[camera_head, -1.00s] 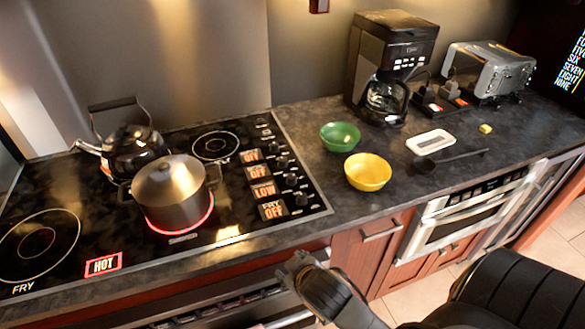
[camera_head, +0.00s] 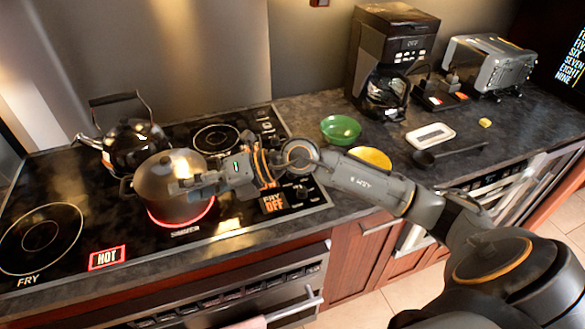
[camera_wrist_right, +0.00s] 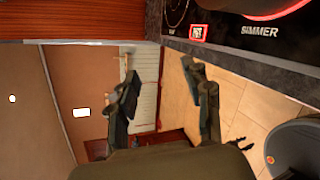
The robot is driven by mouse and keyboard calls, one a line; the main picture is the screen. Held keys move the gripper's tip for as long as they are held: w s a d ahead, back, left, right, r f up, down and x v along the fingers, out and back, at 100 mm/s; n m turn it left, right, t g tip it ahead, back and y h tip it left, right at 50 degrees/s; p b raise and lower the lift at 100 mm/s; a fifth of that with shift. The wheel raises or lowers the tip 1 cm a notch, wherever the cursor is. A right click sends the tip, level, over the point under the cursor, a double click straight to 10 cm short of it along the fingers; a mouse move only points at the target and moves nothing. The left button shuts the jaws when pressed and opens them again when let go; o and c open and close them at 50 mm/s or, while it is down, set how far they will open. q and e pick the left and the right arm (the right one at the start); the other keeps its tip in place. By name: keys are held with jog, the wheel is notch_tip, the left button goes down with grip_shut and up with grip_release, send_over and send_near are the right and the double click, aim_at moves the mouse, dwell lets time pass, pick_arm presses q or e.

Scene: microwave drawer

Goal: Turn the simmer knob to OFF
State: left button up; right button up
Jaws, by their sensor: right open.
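The simmer burner (camera_head: 170,222) glows red under a steel pot (camera_head: 160,190) on the black cooktop. A FRY OFF label (camera_head: 273,203) and one knob (camera_head: 300,192) show at the cooktop's right. The simmer knob and its LOW label seem hidden behind my right arm. My right gripper (camera_head: 188,184) is open and reaches left across the control strip, with its fingers in front of the pot; contact cannot be told. In the right wrist view its two fingers (camera_wrist_right: 165,105) are apart with nothing between them. My left gripper is not in view.
A black kettle (camera_head: 133,148) stands behind the pot. A HOT sign (camera_head: 107,258) lights the front edge. A green bowl (camera_head: 340,129), a yellow bowl (camera_head: 372,156) partly behind my arm, a coffee maker (camera_head: 392,60) and a toaster (camera_head: 490,62) stand on the counter at right.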

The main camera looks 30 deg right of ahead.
jog(key=w+d+f+m+g+h, duration=0.15)
jog(key=d+h, duration=0.55)
jog(key=d, duration=0.7)
jog(key=w+d+f+g+h, duration=0.1)
jog(key=w+d+f+h, duration=0.15)
jog(key=d+h, duration=0.85)
jog(key=w+d+f+y+p, duration=0.1)
jog(key=f, duration=0.3)
jog(key=w+d+f+y+p, duration=0.1)
jog(key=w+f+y, duration=0.1)
jog(key=f, duration=0.2)
jog(key=w+d+f+y+p, duration=0.1)
jog(key=d+f+p, duration=0.1)
jog(key=f, duration=0.1)
jog(key=shift+w+f+t, duration=0.15)
jog(key=shift+f+t, duration=0.1)
jog(key=shift+f, duration=0.15)
jog(key=shift+w+f, duration=0.2)
jog(key=shift+f, duration=0.35)
grip_shut()
